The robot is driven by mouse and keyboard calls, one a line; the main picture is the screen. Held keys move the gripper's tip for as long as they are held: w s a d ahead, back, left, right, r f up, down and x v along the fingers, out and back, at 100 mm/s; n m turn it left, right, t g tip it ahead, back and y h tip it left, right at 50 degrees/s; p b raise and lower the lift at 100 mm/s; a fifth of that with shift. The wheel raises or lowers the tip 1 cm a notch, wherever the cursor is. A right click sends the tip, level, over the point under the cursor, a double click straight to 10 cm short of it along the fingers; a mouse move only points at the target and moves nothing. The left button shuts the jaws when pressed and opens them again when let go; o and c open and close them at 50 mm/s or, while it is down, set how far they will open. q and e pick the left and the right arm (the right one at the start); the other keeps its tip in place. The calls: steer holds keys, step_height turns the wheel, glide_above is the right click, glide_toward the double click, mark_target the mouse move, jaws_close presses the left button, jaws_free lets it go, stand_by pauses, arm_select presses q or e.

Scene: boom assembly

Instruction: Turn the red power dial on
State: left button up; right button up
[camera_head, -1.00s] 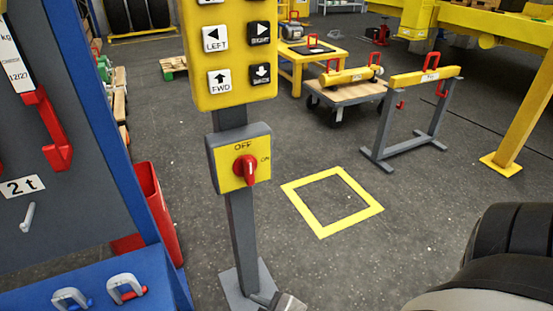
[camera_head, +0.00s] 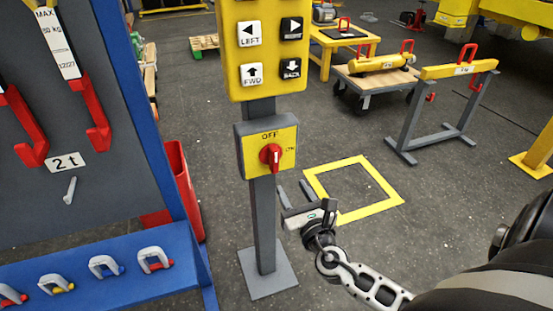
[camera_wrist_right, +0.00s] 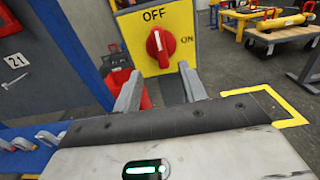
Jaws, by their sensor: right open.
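The red power dial (camera_head: 270,155) sits on a yellow plate of a grey box (camera_head: 250,150) on a post, with OFF above it and ON to its right. Its handle stands about upright, toward OFF, as the right wrist view (camera_wrist_right: 160,47) also shows. My right gripper (camera_head: 293,190) is below and to the right of the dial in the head view, open and empty, apart from the dial. In the wrist view its two fingers (camera_wrist_right: 162,88) stand apart below the dial. My left gripper is not in view.
A yellow button panel (camera_head: 265,85) is above the dial box on the same grey post (camera_head: 263,225). A blue rack (camera_head: 120,275) with hooks and shackles stands at left, beside a red bin (camera_head: 183,190). Open floor with a yellow square outline (camera_head: 372,209) lies to the right.

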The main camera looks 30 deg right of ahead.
mark_target(276, 161)
steer(key=x, duration=1.1)
steer(key=shift+w, duration=0.4)
steer(key=shift+c, duration=0.3)
jaws_close()
